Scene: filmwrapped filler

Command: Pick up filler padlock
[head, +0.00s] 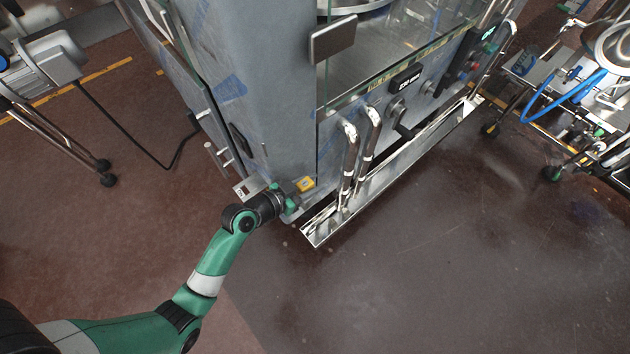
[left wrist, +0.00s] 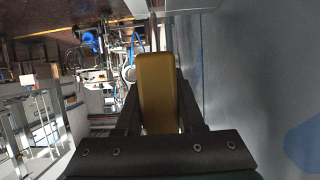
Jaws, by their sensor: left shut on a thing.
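My left gripper (head: 296,191) is at that corner and shut on the padlock. In the left wrist view, the padlock's yellow-brown body (left wrist: 159,92) sits between the two dark fingers of the left gripper (left wrist: 160,105). The padlock's shackle is hard to make out, and I cannot tell whether it is still attached to the machine. My right gripper is not in view.
The filler machine (head: 262,100) stands right behind the gripper, its grey panel close on the right in the wrist view. A metal trough (head: 400,172) with bent pipes (head: 350,150) lies to the right. The dark floor (head: 430,270) in front is clear.

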